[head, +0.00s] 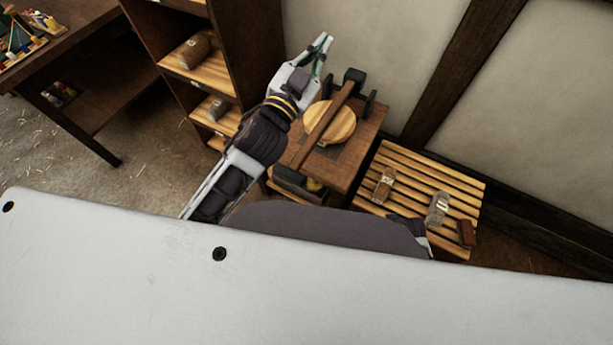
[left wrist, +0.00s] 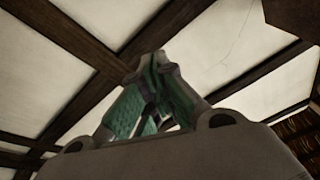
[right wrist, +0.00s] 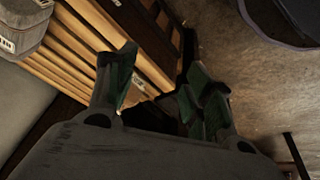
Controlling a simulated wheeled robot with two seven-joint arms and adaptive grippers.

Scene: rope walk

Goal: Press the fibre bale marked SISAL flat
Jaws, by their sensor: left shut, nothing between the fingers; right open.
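A small press with a round pale wooden plate (head: 338,124) and a brown beam (head: 325,122) across it stands on a brown wooden stand (head: 348,165). My left gripper (head: 327,42) is shut and empty, raised above and behind the press, pointing up; the left wrist view shows its fingers (left wrist: 158,95) against the ceiling. A brown bale (head: 384,184), a grey bale (head: 437,208) and a dark red block (head: 466,233) are on a slatted bench (head: 410,170). No SISAL mark is readable. My right gripper (right wrist: 160,95) is open and empty beside slats; a labelled grey bale (right wrist: 25,22) shows top left.
A shelf unit (head: 236,60) left of the press holds a wrapped bale (head: 195,50) and another bundle (head: 217,108). A dark table (head: 75,55) with coloured items is at the far left. My own pale body covers the lower part of the head view. Open floor lies left.

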